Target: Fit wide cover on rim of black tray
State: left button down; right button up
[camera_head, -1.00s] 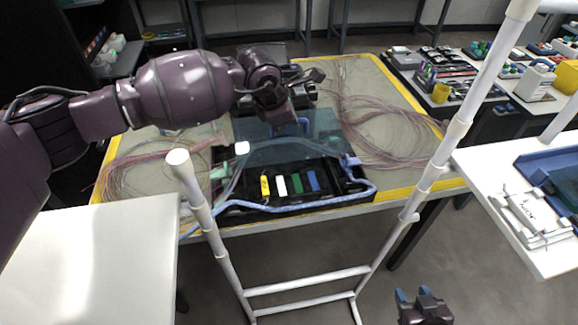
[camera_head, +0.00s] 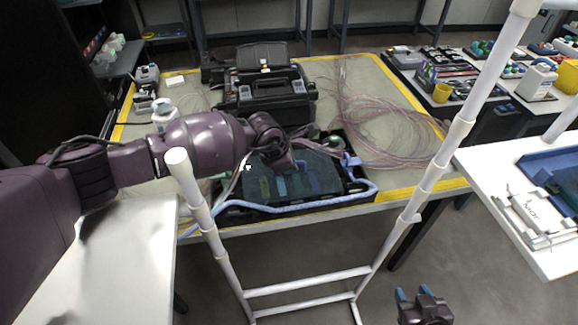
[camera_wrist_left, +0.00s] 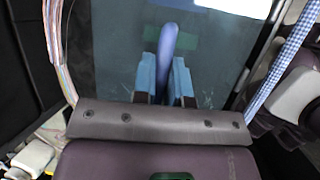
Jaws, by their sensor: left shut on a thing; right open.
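The wide cover (camera_head: 268,188) is a see-through dark teal sheet with a blue handle. It lies flat over the black tray (camera_head: 232,215), with coloured strips showing faintly through it. I cannot tell whether it touches the rim all round. My left gripper (camera_head: 300,166) is over the cover, its fingertips largely hidden by its own hand. In the left wrist view, its blue fingers (camera_wrist_left: 164,75) are closed around the blue handle (camera_wrist_left: 168,40), with the cover sheet (camera_wrist_left: 112,50) beyond. My right gripper (camera_head: 412,294) is open and empty at the bottom, far from the tray.
A blue cable (camera_head: 290,207) runs along the tray's front edge. A black splicer case (camera_head: 270,100) stands behind the tray. Loose fibre coils (camera_head: 395,140) lie to the right. A white pipe frame (camera_head: 440,155) stands in front. A white table (camera_head: 120,260) is at left.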

pick_arm(q)
jog(key=shift+f, duration=0.55)
pick_arm(e)
jog(key=shift+s+f, duration=0.45)
jog(key=shift+f, duration=0.05)
pick_arm(q)
jog(key=c, duration=1.6)
grip_release()
jog(key=o, duration=0.5)
jog(key=shift+c, duration=0.2)
pick_arm(e)
jog(key=shift+w+r, duration=0.25)
jog(key=shift+w, duration=0.25)
